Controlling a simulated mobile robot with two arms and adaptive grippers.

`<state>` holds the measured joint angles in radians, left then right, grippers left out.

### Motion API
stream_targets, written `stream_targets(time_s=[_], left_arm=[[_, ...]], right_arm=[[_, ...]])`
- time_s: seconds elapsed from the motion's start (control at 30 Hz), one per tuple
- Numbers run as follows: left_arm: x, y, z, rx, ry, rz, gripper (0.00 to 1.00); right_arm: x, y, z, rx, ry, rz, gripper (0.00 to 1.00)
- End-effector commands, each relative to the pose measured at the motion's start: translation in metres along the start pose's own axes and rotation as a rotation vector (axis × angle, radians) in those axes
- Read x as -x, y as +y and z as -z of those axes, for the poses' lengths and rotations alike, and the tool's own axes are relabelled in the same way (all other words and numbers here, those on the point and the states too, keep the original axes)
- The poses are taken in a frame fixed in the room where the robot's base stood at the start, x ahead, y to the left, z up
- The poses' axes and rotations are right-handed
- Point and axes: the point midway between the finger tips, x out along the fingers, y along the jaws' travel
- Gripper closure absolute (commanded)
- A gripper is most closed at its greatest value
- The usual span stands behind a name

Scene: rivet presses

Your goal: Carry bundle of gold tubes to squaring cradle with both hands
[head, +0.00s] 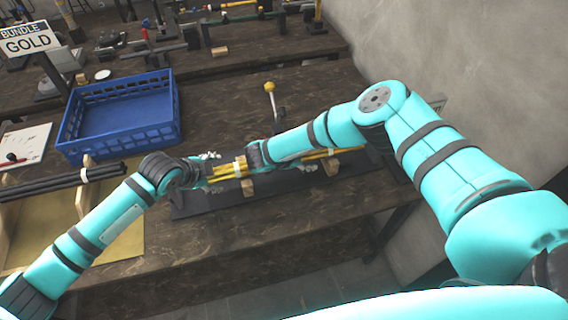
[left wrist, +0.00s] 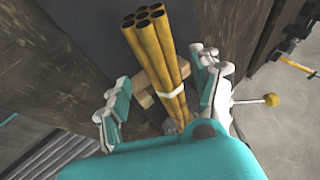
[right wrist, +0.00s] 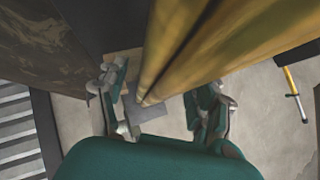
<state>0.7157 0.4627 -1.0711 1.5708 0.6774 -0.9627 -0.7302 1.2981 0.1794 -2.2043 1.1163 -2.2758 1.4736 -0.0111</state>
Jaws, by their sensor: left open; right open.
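The bundle of gold tubes (head: 230,169) lies over small wooden blocks (head: 248,188) on a dark mat on the bench. In the left wrist view the bundle (left wrist: 160,55) shows several open tube ends and a pale band. My left gripper (head: 203,171) is open, with its fingers (left wrist: 168,82) on both sides of the bundle. My right gripper (head: 256,157) is open further along; its fingers (right wrist: 163,85) flank the tubes (right wrist: 185,50). My right arm hides part of the bundle. I cannot tell for certain which fixture is the squaring cradle.
A blue crate (head: 122,130) stands at the left, beside a BUNDLE GOLD sign (head: 28,42). Wooden supports (head: 83,200) hold dark tubes (head: 65,182) at the left front. A yellow-knobbed lever (head: 270,90) stands behind the bundle. A wall (head: 430,60) is at the right.

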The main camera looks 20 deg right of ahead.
Motion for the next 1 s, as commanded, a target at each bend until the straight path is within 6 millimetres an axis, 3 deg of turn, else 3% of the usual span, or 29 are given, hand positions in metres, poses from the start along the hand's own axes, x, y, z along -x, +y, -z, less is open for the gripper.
stream_targets(time_s=[0.1,0.3,0.57,1.0], left_arm=[[0.028,0.000,-0.001,-0.002,-0.001,0.002,0.34],[0.062,0.000,0.000,-0.001,0.000,0.001,0.34],[0.078,0.000,0.000,0.000,-0.001,0.000,0.34],[0.077,0.000,0.000,0.000,-0.001,-0.001,0.34]], right_arm=[[0.000,0.000,0.000,0.000,0.000,0.000,0.34],[0.000,0.000,0.000,0.000,0.000,0.000,0.34],[0.007,0.000,0.000,0.000,-0.001,0.000,0.34],[0.093,-0.001,-0.001,0.001,-0.003,0.002,0.34]])
